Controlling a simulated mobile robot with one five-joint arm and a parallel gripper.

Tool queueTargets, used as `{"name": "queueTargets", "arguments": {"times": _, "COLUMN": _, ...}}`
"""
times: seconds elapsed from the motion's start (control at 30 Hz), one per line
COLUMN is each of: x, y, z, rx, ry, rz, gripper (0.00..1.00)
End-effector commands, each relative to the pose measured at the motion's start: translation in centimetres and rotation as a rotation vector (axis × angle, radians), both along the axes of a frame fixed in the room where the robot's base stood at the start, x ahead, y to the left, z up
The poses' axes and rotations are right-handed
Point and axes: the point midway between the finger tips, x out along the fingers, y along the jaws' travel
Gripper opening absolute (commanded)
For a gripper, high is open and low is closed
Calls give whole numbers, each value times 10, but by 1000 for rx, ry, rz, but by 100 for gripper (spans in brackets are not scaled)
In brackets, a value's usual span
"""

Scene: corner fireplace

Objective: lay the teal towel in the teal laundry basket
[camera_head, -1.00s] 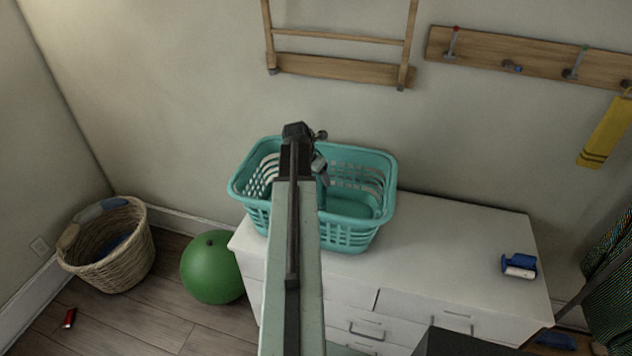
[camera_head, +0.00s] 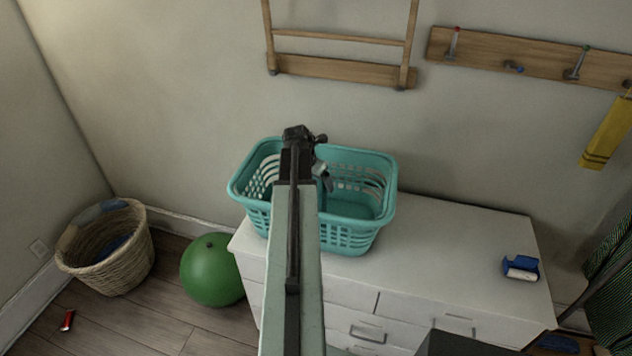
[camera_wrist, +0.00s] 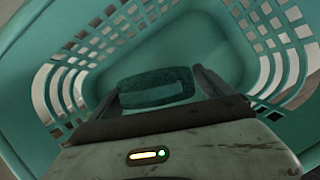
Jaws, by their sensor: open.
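The teal laundry basket (camera_head: 372,158) stands upright on the white dresser, and its slotted walls fill much of the wrist view (camera_wrist: 215,38). My gripper (camera_head: 322,174) is over the basket, reaching down inside its rim, partly hidden behind my arm in the head view. In the wrist view its two fingers are apart. The teal towel (camera_wrist: 155,88), a darker folded piece, shows between the fingers, within the basket's walls. I cannot tell whether the towel touches the fingers or how much of it rests on the basket floor. The towel is hidden in the head view.
A blue-and-white item (camera_head: 521,267) lies on the clear right part of the dresser top (camera_head: 450,240). A green ball (camera_head: 211,272) and a wicker basket (camera_head: 125,265) are on the floor at left. A wooden rack (camera_head: 340,68) and hook rail (camera_head: 540,58) hang on the wall.

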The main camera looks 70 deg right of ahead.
Motion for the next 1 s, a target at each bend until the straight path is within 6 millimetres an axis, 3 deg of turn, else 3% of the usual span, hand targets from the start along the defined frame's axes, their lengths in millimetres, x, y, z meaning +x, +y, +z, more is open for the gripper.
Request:
{"name": "queueTargets", "arguments": {"times": 0.17, "x": 0, "y": 1, "z": 21, "rx": 0, "ry": 0, "rz": 0, "gripper": 92}}
{"name": "queueTargets", "arguments": {"times": 0.6, "x": 11, "y": 37, "z": 114, "rx": 0, "ry": 0, "rz": 0, "gripper": 92}}
{"name": "queueTargets", "arguments": {"times": 0.73, "x": 12, "y": 43, "z": 124, "rx": 0, "ry": 0, "rz": -1, "gripper": 92}}
{"name": "queueTargets", "arguments": {"times": 1.0, "x": 13, "y": 44, "z": 122, "rx": 0, "ry": 1, "rz": -1, "gripper": 92}}
